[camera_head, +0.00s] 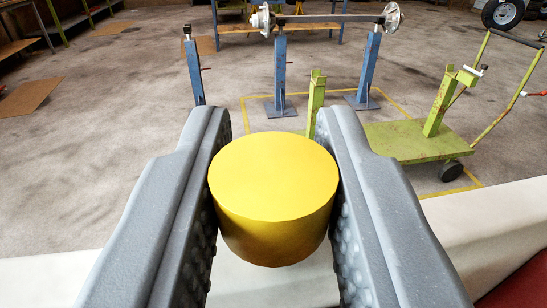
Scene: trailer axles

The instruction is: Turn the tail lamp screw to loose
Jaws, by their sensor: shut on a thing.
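My gripper (274,190) shows in the head camera view with its two grey, studded fingers on either side of a yellow round cylinder (275,185). The fingers are shut on the cylinder, touching its left and right sides. Its flat top faces up towards the camera. I cannot tell whether this yellow cylinder is the tail lamp screw or a knob on it. A white surface (480,215) lies below and behind the cylinder. No lamp can be made out, and what is under the cylinder is hidden.
Beyond the white surface is a concrete floor with a yellow line. Blue stands (280,75) hold an axle (325,18). A green trolley (410,140) stands at the right, and a tyre (503,13) lies far right. Open floor (90,130) is at the left.

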